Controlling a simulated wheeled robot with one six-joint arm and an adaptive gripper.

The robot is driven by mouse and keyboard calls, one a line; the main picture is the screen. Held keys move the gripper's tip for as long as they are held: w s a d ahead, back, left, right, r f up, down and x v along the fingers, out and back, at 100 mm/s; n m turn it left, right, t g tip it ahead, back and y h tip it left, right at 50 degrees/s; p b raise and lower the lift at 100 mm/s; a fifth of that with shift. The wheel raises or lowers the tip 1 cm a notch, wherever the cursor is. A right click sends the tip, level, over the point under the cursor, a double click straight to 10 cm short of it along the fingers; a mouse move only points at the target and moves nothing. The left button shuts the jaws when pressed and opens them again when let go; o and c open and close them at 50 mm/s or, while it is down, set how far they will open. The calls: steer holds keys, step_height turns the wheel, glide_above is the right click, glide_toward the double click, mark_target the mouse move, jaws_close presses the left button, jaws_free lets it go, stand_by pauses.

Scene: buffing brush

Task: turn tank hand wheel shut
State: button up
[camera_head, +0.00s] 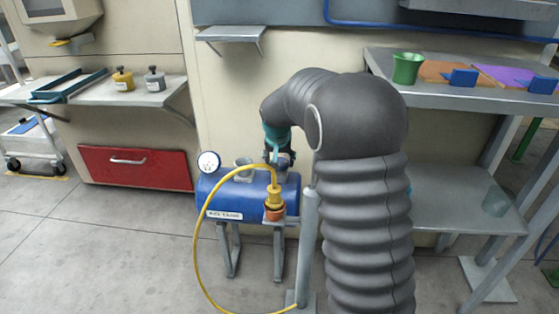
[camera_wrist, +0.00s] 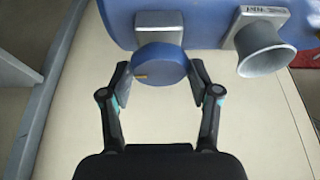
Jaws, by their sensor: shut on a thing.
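The blue tank (camera_head: 232,196) stands on grey legs below my arm in the head view. Its blue side also fills the top of the wrist view (camera_wrist: 205,22). The round blue hand wheel (camera_wrist: 160,62) sits in front of a grey mount (camera_wrist: 159,18) on the tank. My gripper (camera_wrist: 158,77) has one finger on each side of the wheel and is shut on its rim. A small tan mark shows on the wheel's left part. In the head view my gripper (camera_head: 281,158) is above the tank's right part, and I cannot make out the wheel there.
A grey funnel (camera_wrist: 258,45) stands beside the wheel. A round white gauge (camera_head: 208,162) is at the tank's left. A yellow hose (camera_head: 197,255) loops from a yellow fitting (camera_head: 274,194) in front of the tank. A grey post (camera_head: 308,245) stands close by. A shelf (camera_head: 450,92) is at right.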

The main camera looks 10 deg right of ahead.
steer(key=m+b, duration=0.1)
steer(key=m, duration=0.1)
steer(key=m+h+b, duration=0.1)
steer(key=m, duration=0.1)
steer(key=shift+w+a+f+m+g+h, duration=0.1)
steer(key=shift+a+m+g+h, duration=0.05)
steer(key=shift+m+g+h, duration=0.2)
steer(key=m, duration=0.2)
steer(key=m+g+h, duration=0.1)
steer(key=m, duration=0.1)
steer(key=shift+m+g+b, duration=0.25)
steer(key=shift+m+b, duration=0.05)
steer(key=shift+m, duration=0.05)
steer(key=m+g+p, duration=0.1)
steer(key=m, duration=0.1)
steer(key=m+g+p, duration=0.1)
steer(key=m, duration=0.2)
steer(key=shift+w+r+h, duration=0.15)
steer(key=shift+r+h, duration=0.05)
steer(key=shift+h, duration=0.05)
steer(key=shift+m+g+p, duration=0.6)
steer(key=shift+m+p, duration=0.15)
steer(key=shift+m, duration=1.05)
steer(key=shift+f, duration=0.1)
steer(key=o, duration=1.2)
steer(key=shift+c, duration=0.2)
steer(key=shift+w, duration=0.1)
